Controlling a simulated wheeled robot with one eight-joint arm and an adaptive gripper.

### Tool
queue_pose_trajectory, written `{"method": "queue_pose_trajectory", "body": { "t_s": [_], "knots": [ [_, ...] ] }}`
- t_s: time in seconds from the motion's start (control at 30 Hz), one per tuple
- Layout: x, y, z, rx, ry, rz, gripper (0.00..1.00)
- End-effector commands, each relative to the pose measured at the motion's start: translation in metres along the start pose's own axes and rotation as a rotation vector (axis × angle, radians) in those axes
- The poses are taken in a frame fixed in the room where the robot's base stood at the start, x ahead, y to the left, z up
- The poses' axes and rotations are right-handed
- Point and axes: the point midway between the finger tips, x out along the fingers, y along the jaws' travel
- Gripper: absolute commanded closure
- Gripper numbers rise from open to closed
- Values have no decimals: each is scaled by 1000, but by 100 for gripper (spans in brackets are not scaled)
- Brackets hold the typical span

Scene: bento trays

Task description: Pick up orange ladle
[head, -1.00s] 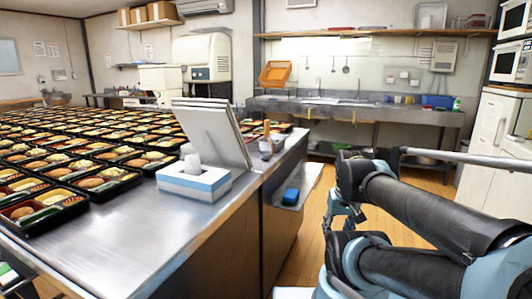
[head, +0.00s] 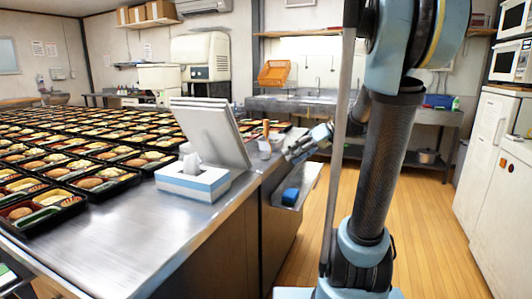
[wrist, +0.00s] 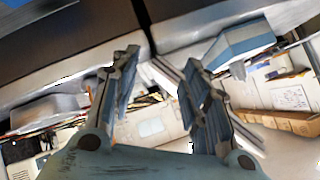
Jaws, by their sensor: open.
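A small upright orange thing (head: 266,128) stands at the far right part of the steel counter, just behind a pale cup (head: 264,149). It may be the orange ladle, but it is too small to tell. My gripper (head: 310,142) is to the right of the cup, near the counter's right edge, apart from the orange thing. In the wrist view, my gripper (wrist: 160,72) has its two fingers spread with nothing between them. I cannot make out a ladle in the wrist view.
The steel counter (head: 130,245) carries many bento trays (head: 108,184), a tissue box (head: 193,182) and a tilted pale panel (head: 210,130). A blue item (head: 290,197) sits on a lower shelf. An orange crate (head: 274,73) is by the back wall. Wooden floor (head: 430,240) is clear at right.

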Motion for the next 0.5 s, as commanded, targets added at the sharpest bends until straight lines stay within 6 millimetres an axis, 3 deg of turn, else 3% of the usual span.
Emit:
{"method": "queue_pose_trajectory", "body": {
  "t_s": [0.2, 0.5],
  "knots": [
    [-19, 31, -62, -196, 171, -121, 58],
    [-54, 79, -124, -483, 438, -223, 58]
  ]
}}
